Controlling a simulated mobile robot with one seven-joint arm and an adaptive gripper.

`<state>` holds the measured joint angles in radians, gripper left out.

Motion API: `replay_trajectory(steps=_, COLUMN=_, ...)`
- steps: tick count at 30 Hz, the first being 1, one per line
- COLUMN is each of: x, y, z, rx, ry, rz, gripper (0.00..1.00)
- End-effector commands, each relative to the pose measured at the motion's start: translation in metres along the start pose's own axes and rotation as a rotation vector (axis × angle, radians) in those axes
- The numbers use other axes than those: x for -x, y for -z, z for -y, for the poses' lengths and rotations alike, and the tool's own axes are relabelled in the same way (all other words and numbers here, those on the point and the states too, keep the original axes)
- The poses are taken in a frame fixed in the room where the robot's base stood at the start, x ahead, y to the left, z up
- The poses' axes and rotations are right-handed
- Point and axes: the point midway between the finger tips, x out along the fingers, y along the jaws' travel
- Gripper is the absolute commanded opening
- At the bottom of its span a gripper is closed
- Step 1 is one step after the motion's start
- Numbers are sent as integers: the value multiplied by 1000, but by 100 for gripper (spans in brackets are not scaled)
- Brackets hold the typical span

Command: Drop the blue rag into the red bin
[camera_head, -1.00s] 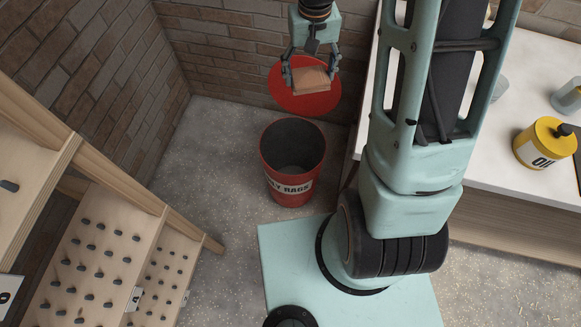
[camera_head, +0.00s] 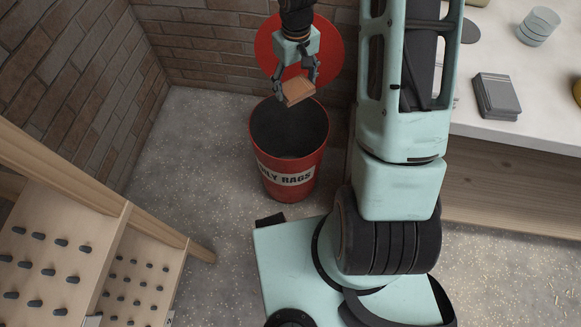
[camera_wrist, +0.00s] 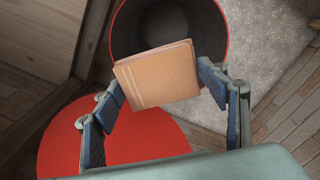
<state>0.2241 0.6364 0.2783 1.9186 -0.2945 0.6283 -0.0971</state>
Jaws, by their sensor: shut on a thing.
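My gripper (camera_head: 297,82) is shut on a folded orange-tan cloth (camera_head: 299,91), not a blue one. The cloth hangs above the back part of the red bin's mouth. The red bin (camera_head: 290,187) stands upright on the floor, open, with an "OILY RAGS" label and a dark interior. In the wrist view the cloth (camera_wrist: 158,76) sits between the two fingers (camera_wrist: 160,90), with the bin's red rim (camera_wrist: 112,30) behind and below it. I see no clearly blue rag.
A round red lid (camera_head: 332,50) is behind the bin, near the brick wall. A white-topped bench (camera_head: 470,70) at the right holds a grey folded stack (camera_head: 497,96) and a pale round container (camera_head: 538,26). A wooden pegged rack (camera_head: 60,250) stands at the left.

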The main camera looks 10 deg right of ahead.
Motion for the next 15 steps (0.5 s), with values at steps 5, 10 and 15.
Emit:
replay_trajectory(steps=5, x=-40, y=5, z=0, rx=38, ry=4, rz=-3, gripper=48)
replay_trajectory(steps=10, x=-48, y=7, z=0, rx=52, ry=6, rz=-6, gripper=48)
replay_trajectory(steps=15, x=-57, y=6, z=0, rx=53, ry=6, rz=-5, gripper=48)
